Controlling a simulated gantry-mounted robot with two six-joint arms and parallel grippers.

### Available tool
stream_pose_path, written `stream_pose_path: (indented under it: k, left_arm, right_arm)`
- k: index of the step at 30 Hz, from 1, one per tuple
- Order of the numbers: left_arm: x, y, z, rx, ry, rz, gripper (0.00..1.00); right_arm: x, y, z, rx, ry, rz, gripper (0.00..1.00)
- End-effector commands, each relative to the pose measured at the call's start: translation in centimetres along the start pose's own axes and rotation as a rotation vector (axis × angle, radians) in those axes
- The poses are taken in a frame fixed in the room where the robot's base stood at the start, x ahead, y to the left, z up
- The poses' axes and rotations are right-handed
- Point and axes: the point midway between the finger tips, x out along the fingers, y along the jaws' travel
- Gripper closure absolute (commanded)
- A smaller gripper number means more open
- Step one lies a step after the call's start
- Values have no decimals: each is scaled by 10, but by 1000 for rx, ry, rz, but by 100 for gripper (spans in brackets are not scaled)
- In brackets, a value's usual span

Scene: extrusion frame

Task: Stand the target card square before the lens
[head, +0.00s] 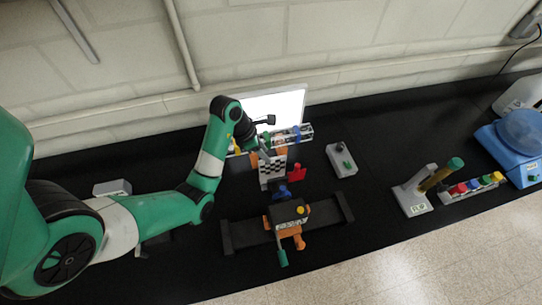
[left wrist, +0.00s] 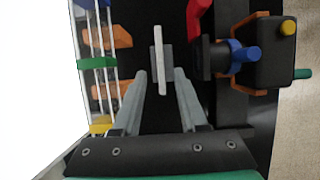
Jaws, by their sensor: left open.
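The target card (head: 272,171), with a black-and-white checker pattern, stands upright behind the camera (head: 290,211) in the head view. In the left wrist view the card (left wrist: 160,62) shows nearly edge-on, as a thin pale strip on a grey holder. My left gripper (head: 262,151) is over the card. Its open fingers (left wrist: 159,82) lie on either side of the card, with a visible gap on each side. The camera's blue lens ring (left wrist: 238,56) is to the right of the card in the wrist view. My right gripper is not in view.
A bright white panel (head: 283,104) and a rail rack with coloured clamps (head: 306,132) stand close behind the card. A red piece (head: 297,172) is beside it. A grey switch box (head: 341,159) stands to the right.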

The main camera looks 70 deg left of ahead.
Motion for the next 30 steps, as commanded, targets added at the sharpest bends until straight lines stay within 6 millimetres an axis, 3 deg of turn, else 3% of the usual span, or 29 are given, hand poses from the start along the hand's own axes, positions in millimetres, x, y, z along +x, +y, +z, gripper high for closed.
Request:
stream_pose_path:
  k: [1,3,16,19,22,25,27,29,30]
  left_arm:
    - [-15,0,3,-1,1,-1,58]
    - [-19,0,3,0,0,-1,58]
    - [-19,0,1,0,0,0,58]
    - [-21,-2,15,18,-47,3,58]
    - [-33,-12,66,74,-224,5,58]
    - [-71,-41,150,148,-538,-29,58]
    - [-118,-76,209,186,-800,-98,58]
    - [-169,-109,248,200,-1024,-190,58]
    - [-207,-132,267,200,-1169,-268,58]
  right_arm:
    - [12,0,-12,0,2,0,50]
    - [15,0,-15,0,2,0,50]
    - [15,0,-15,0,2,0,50]
    - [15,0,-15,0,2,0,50]
    - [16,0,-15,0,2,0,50]
    - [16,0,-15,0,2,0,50]
    - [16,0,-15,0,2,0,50]
    - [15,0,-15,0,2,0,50]
    - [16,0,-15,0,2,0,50]
